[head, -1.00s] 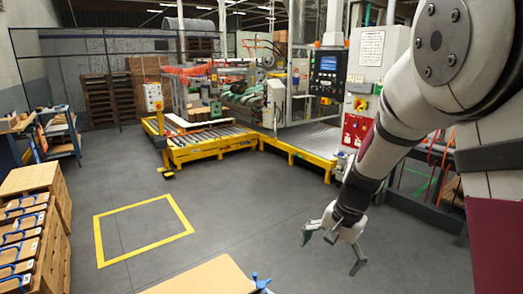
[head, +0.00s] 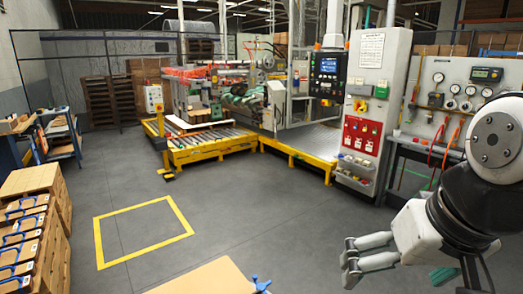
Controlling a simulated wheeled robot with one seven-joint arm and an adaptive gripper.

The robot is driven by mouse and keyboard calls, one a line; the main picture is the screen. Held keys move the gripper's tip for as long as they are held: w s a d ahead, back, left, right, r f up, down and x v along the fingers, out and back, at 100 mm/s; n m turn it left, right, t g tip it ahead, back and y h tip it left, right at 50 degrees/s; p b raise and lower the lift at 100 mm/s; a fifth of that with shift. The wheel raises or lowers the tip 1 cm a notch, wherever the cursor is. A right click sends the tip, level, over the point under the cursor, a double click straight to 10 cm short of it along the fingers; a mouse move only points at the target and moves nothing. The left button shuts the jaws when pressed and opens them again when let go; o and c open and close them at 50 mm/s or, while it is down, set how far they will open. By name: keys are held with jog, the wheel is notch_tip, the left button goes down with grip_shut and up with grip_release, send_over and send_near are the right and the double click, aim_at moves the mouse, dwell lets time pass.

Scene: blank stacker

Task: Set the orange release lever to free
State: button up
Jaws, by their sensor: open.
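I cannot make out the orange release lever for certain in the head view. My gripper (head: 350,261) is in the lower right, close to the camera, with its fingers pointing left over the grey floor. It is open and nothing shows between its fingers. It is well apart from the machine and the panels behind it.
The roller conveyor (head: 205,146) and the machine's control screen (head: 329,66) stand at the back. A cabinet with red lockout boxes (head: 361,136) stands right of centre, beside a gauge panel (head: 440,78). Cartons (head: 30,180) stand at left. The floor with a yellow outlined square (head: 145,204) is clear.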

jog(key=shift+n+t+h, duration=0.3)
jog(key=shift+n+h, duration=0.2)
jog(key=s, duration=0.2)
jog(key=s+d, duration=0.1)
jog(key=s, duration=0.1)
jog(key=shift+s+d+r, duration=0.1)
jog(key=shift+r, duration=0.1)
